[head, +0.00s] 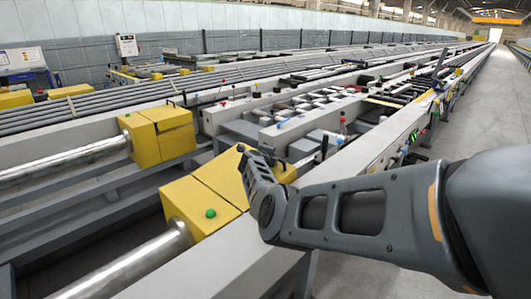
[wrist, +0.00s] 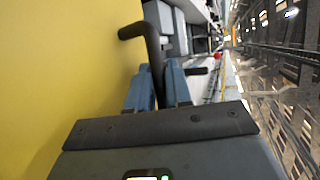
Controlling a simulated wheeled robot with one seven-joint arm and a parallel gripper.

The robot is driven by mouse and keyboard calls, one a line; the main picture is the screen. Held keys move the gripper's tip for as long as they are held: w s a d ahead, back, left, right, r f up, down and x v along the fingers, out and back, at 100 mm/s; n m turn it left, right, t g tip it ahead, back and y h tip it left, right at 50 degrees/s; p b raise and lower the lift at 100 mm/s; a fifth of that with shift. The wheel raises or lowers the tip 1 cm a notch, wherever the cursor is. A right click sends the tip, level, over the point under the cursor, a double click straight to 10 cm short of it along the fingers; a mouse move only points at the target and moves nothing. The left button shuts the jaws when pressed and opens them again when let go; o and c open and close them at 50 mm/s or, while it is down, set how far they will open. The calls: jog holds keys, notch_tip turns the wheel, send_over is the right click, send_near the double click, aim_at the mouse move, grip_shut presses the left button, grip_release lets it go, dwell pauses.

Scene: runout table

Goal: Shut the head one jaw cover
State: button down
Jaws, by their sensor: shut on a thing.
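A yellow jaw cover (head: 190,205) sits on the nearest head, with a green button on its front part and a seam across its top. In the wrist view its flat yellow face (wrist: 60,60) fills the left side. My gripper (head: 246,153) reaches over the far part of this cover. In the wrist view, the blue fingers of my gripper (wrist: 158,82) are shut on a black bent handle (wrist: 152,48) beside the yellow face. My arm hides part of the cover in the head view, and I cannot tell how far the cover stands open.
A second yellow head (head: 160,130) stands farther left. Shiny round bars (head: 70,160) run into the heads. A long pale beam (head: 330,190) with small fittings runs along the right of the table. The aisle floor (head: 480,110) is clear.

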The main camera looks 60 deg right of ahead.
jog(key=f+y, duration=0.1)
jog(key=d+f, duration=0.1)
jog(key=f, duration=0.1)
jog(key=shift+s+f+y, duration=0.1)
jog(key=shift+f+y, duration=0.2)
jog(key=shift+y, duration=0.1)
jog(key=shift+s+f+m+y+b, duration=0.1)
jog(key=shift+f+m+y+b, duration=0.2)
jog(key=shift+f, duration=0.25)
jog(key=shift+s+f, duration=0.1)
jog(key=shift+f, duration=0.1)
jog(key=c, duration=1.4)
grip_release()
jog(key=shift+d+f, duration=0.1)
jog(key=p+v, duration=0.6)
jog(key=p, duration=0.1)
jog(key=shift+r, duration=0.35)
jog(key=shift+p+v, duration=0.3)
jog(key=shift+v, duration=0.45)
